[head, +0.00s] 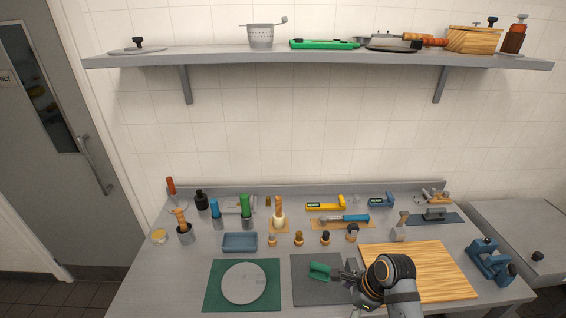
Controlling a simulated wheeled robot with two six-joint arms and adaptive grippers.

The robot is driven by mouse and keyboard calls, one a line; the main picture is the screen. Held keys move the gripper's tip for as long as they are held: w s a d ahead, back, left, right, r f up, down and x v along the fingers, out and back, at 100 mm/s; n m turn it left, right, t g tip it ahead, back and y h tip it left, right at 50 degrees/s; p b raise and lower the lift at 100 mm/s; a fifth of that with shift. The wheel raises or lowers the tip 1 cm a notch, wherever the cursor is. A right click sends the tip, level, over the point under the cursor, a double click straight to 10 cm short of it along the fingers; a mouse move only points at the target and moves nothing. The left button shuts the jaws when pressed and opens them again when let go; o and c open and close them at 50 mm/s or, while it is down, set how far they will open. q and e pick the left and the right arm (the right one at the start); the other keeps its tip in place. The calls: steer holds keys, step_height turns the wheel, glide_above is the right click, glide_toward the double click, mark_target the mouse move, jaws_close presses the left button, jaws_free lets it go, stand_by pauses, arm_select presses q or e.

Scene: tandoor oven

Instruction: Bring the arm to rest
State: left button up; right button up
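My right arm comes in from the bottom edge, right of centre, over the dark grey mat (310,294) and the left edge of the wooden board (440,270). My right gripper (342,274) points left, just beside a small green object (319,270) over that mat. Whether the fingers touch or hold the green object is too small to tell. My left gripper is not in view.
A grey disc (244,283) lies on a green mat (211,295) at left. A blue tray (240,242), several small tools and brushes stand behind. A blue device (490,262) is at right. A loaded shelf (220,57) spans the wall.

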steer(key=s+d+r+n+t+h, duration=0.15)
steer(key=s+d+n, duration=0.35)
steer(key=n, duration=0.6)
steer(key=s+d+n+t+h, duration=0.1)
steer(key=s+d+n+h, duration=0.2)
steer(key=s+n, duration=0.65)
step_height(320, 180, down, 34)
steer(key=d+n+g+b, duration=0.2)
steer(key=b, duration=0.6)
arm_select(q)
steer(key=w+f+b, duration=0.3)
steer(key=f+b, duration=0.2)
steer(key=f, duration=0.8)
arm_select(e)
steer(key=s+d+f, duration=0.1)
steer(key=s+f, duration=1.7)
steer(key=f, duration=0.4)
steer(key=shift+d+m+g, duration=0.25)
steer(key=shift+m+g, duration=0.1)
steer(key=shift+g, duration=0.1)
